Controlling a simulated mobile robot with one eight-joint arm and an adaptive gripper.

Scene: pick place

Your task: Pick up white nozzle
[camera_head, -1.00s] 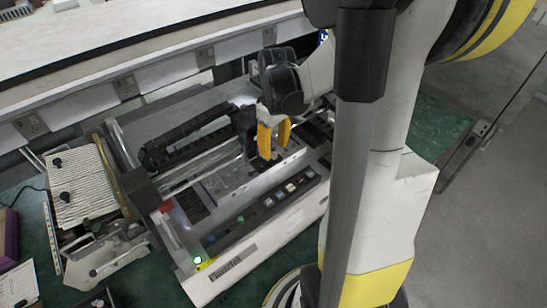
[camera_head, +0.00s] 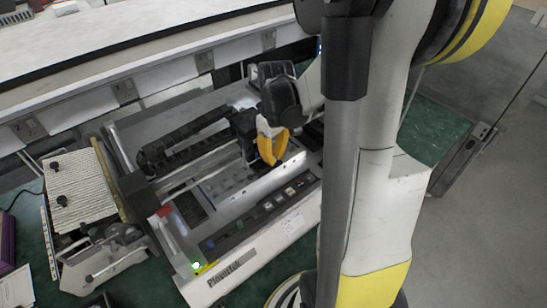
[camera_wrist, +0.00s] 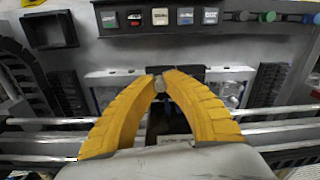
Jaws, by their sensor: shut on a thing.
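My gripper (camera_wrist: 159,74) has two curved yellow fingers, and their tips come close together in the wrist view. A small pale piece, which looks like the white nozzle (camera_wrist: 160,86), shows between the fingers just below the tips. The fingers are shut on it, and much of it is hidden. In the head view my gripper (camera_head: 273,161) hangs over the right part of the grey machine (camera_head: 235,268); the nozzle cannot be made out there.
The machine has a row of buttons (camera_wrist: 160,17) beyond the fingertips and a black cable chain (camera_head: 190,142). A ribbed cream device (camera_head: 80,186) stands to its left. A long white bench (camera_head: 150,30) runs along the back.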

